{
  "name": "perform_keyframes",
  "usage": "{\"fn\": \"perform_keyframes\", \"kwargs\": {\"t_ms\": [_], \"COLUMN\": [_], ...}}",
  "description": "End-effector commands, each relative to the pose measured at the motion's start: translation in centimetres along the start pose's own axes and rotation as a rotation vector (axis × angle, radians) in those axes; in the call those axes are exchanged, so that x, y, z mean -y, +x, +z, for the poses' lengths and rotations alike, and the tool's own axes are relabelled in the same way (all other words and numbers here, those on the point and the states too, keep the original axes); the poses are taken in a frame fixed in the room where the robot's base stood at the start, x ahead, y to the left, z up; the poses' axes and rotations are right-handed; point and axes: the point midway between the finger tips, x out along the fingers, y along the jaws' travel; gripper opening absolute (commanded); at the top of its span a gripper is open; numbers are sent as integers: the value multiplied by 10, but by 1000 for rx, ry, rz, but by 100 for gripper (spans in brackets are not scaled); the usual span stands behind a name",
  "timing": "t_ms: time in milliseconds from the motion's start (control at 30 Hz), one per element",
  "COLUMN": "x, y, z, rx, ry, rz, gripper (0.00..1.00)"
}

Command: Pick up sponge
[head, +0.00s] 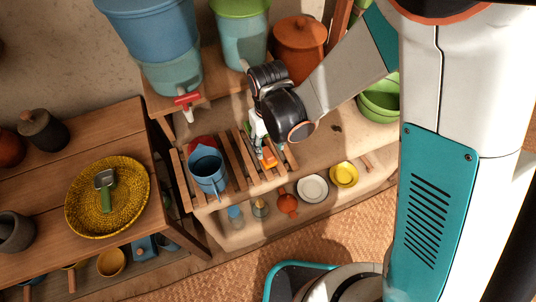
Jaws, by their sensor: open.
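A small orange block (268,159), which looks like the sponge, lies on the slatted wooden rack at the middle of the head view. My gripper (261,149) points down at the rack, directly over and beside the orange block. Its jaws are open. The fingers and black wrist hide part of that spot, so I cannot tell whether a finger touches the block.
A blue pitcher (207,171) stands on the slatted rack (183,183) left of my gripper, with a red item behind it. A blue water dispenser (160,50) with a red tap, a green-lidded container (241,35) and a terracotta pot (299,47) stand behind. Green bowls (379,104) are right.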

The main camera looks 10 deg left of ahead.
Motion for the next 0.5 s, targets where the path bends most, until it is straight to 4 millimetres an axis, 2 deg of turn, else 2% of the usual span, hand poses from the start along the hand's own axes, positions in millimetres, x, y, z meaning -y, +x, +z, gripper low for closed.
{"fn": "perform_keyframes", "kwargs": {"t_ms": [300, 500], "x": [1, 1], "y": [44, 50], "z": [-1, -1], "rx": [0, 0], "ry": [0, 0], "rz": [0, 0], "gripper": [46, 46]}}
